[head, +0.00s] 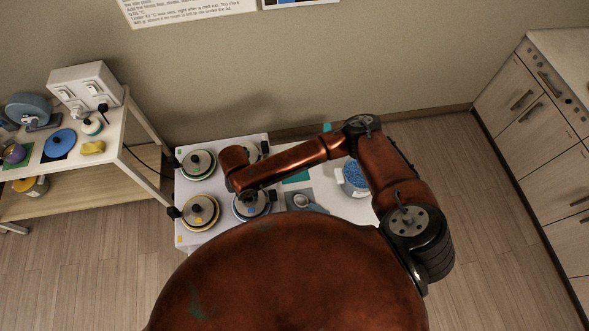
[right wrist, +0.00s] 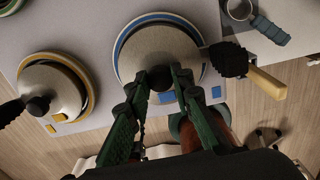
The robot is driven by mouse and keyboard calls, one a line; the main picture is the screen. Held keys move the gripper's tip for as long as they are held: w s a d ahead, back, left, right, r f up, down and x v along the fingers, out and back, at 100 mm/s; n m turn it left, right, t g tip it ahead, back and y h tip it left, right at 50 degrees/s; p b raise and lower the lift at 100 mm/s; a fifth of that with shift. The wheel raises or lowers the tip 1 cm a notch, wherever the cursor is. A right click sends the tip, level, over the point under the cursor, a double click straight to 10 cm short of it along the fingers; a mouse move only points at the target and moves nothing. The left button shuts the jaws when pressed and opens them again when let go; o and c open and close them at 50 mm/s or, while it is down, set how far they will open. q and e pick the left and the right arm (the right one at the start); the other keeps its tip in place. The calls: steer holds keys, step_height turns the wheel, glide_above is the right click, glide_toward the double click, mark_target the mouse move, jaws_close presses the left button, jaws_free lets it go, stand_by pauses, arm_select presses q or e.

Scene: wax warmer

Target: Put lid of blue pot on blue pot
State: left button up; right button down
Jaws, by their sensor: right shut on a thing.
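The blue pot (head: 238,213) stands at the front middle of the white table; its blue rim (right wrist: 119,45) rings the lid in the right wrist view. The silver lid (right wrist: 158,48) lies over the pot opening, looking roughly level and centred. Whether it touches the rim all round cannot be told. My right gripper (right wrist: 163,82) comes from the near side and is shut on the dark lid knob (right wrist: 167,97). In the head view my right gripper (head: 247,196) and arm cover part of the pot and lid. My left gripper is not in view.
A lidded yellow pot (head: 200,213) stands left of the blue pot, a green one (head: 198,164) behind that. A metal pitcher (head: 300,200) and a tub of blue pellets (head: 355,177) are to the right.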

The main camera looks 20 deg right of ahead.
steer(key=shift+f, duration=0.6)
steer(key=c, duration=1.6)
jaws_free()
steer(key=shift+r, duration=0.15)
steer(key=shift+r+p, duration=1.15)
steer(key=shift+r, duration=2.75)
